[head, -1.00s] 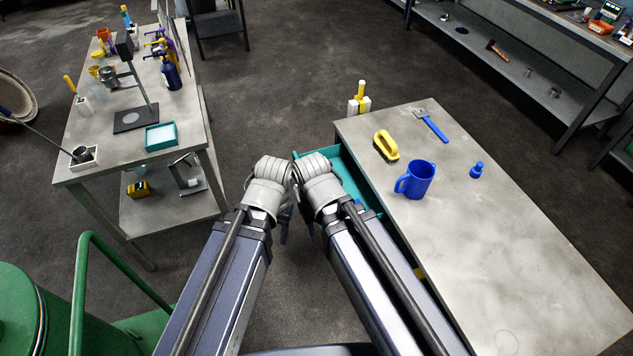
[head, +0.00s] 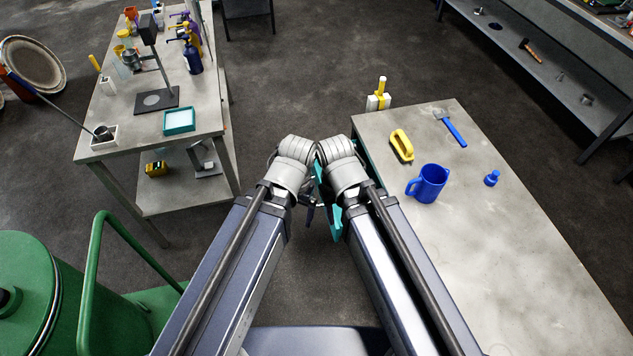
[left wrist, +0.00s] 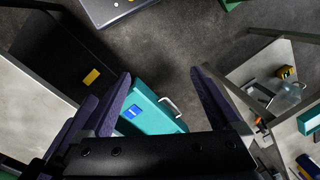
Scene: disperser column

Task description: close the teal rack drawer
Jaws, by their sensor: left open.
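The teal rack drawer (head: 337,224) shows in the head view as narrow strips between my two arms, at the left side of the grey table. Most of it is hidden by my right arm. In the left wrist view, the teal drawer (left wrist: 153,118) has a blue label and a pale handle (left wrist: 170,106), and sticks out from the dark rack. My left gripper (head: 317,208) is open, close to the drawer. In the left wrist view its two fingers (left wrist: 168,88) are wide apart with the drawer front seen between them; contact cannot be told. My right gripper is hidden behind my right arm.
A bench (head: 135,140) with bottles and a stand is at left. A green drum (head: 40,290) is at lower left.

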